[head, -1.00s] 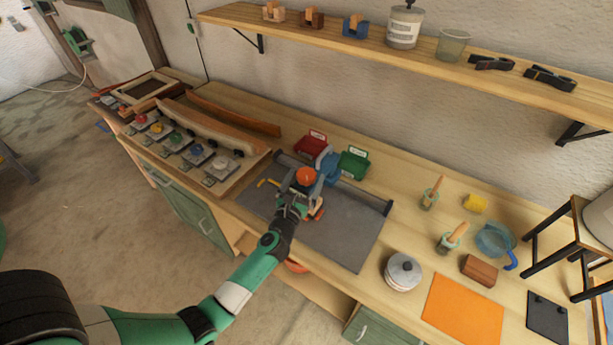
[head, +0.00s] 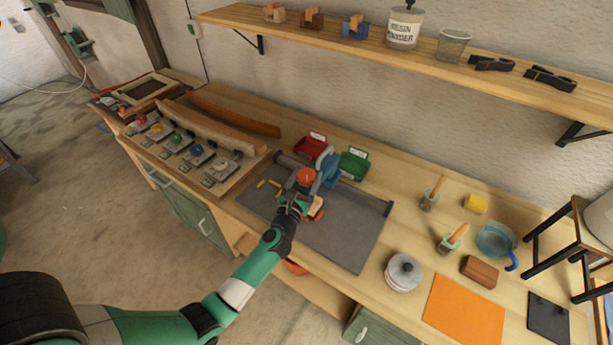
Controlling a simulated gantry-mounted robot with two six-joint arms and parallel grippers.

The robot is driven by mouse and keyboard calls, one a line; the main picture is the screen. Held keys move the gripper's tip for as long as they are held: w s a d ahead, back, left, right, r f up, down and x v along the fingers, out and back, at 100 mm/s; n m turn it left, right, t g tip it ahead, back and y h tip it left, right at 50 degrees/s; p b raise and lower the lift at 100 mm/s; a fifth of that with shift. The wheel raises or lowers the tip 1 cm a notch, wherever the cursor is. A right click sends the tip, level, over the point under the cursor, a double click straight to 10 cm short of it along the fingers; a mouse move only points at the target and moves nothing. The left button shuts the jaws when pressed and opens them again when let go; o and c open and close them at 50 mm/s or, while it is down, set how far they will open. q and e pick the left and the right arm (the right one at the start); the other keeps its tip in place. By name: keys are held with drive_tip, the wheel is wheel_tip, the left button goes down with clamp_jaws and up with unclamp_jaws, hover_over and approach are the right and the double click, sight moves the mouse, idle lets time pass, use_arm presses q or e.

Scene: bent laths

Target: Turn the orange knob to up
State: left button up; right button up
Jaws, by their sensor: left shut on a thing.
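A round orange knob (head: 306,175) sits at the back of the dark grey mat, in front of a blue block-like thing (head: 328,172). My left gripper (head: 298,197) reaches it from the front and is shut, seemingly on the orange knob. The fingers and the wrist cover much of the contact, and no pointer or mark on the knob can be made out. Small orange parts (head: 318,214) show just right of the gripper. My right gripper is not in view.
The grey mat (head: 345,240) has free room at its right. A red bin (head: 311,145) and a green bin (head: 353,164) stand behind. A row of coloured knobs on plates (head: 175,140) lies at the left. A lidded pot (head: 403,273) stands right of the mat.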

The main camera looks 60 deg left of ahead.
use_arm(q)
drive_tip(key=shift+w+f+n+g+y+b, duration=0.1)
drive_tip(key=shift+f+n+g+y+b, duration=0.1)
drive_tip(key=shift+n+g+y+b, duration=0.65)
drive_tip(key=n+g+y+b, duration=0.1)
drive_tip(key=n+g+b, duration=0.1)
drive_tip(key=g+b, duration=0.2)
drive_tip(key=n+g+y+b, duration=0.1)
drive_tip(key=n+g+b, duration=0.2)
drive_tip(key=b, duration=0.4)
drive_tip(key=n+g+y+b, duration=0.1)
drive_tip(key=n+g+b, duration=0.2)
drive_tip(key=g+b, duration=0.2)
drive_tip(key=shift+f+n+g+y, duration=0.15)
drive_tip(key=shift+n+g+y, duration=0.1)
drive_tip(key=shift+g, duration=0.2)
drive_tip(key=shift+r+n+g+b, duration=0.3)
drive_tip(key=shift+g+b, duration=0.2)
drive_tip(key=shift+b, duration=0.3)
drive_tip(key=o, duration=1.3)
drive_tip(key=shift+o, duration=0.2)
